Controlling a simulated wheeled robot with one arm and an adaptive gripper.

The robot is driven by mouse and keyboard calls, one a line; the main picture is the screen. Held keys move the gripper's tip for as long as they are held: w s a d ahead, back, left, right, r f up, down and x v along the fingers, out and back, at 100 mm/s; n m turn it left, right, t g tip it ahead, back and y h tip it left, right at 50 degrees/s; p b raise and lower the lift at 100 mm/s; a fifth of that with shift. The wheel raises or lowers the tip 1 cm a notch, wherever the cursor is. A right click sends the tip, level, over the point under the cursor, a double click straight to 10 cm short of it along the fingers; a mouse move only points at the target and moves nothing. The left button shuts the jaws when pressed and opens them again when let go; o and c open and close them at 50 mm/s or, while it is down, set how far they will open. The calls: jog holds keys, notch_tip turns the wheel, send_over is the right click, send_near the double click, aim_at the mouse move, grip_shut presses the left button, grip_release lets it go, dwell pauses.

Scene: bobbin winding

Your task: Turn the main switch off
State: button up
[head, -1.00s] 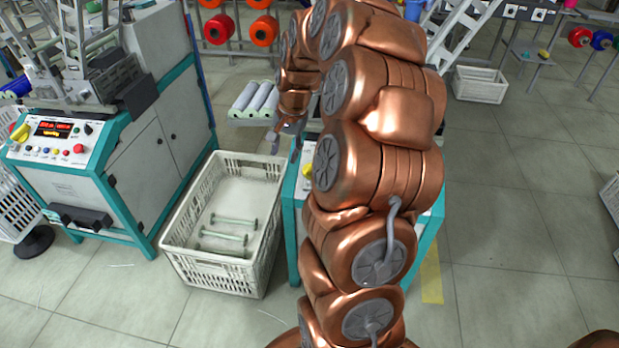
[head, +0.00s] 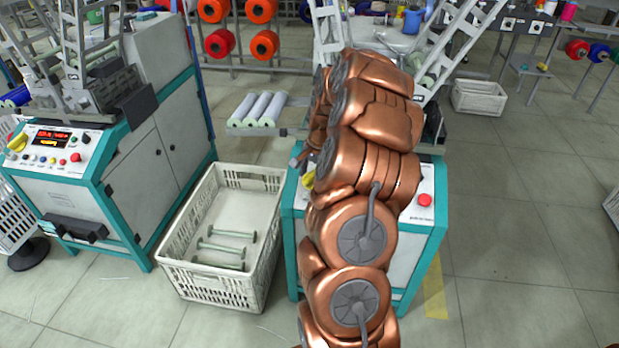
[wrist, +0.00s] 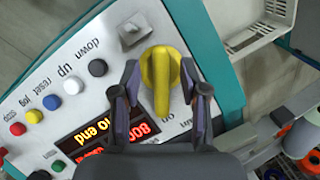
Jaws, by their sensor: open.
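The main switch, a yellow rotary knob (wrist: 161,80), sits on the white control panel (wrist: 215,85) in the wrist view. Its handle runs up and down in the picture, with an "on" label beside its lower end. My gripper (wrist: 160,72) is open, one dark finger on each side of the knob. I cannot tell whether the fingers touch it. In the head view, my arm hides most of this panel and the gripper; a small bit of yellow (head: 308,179) shows at the arm's left edge.
The panel also has a red display (wrist: 108,135), several coloured buttons (wrist: 53,102) and a grey toggle (wrist: 130,32). A white crate (head: 166,240) with green-ended rods stands left of this machine. A similar machine (head: 150,165) stands further left.

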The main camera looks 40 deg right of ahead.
jog(key=shift+x, duration=0.85)
grip_shut()
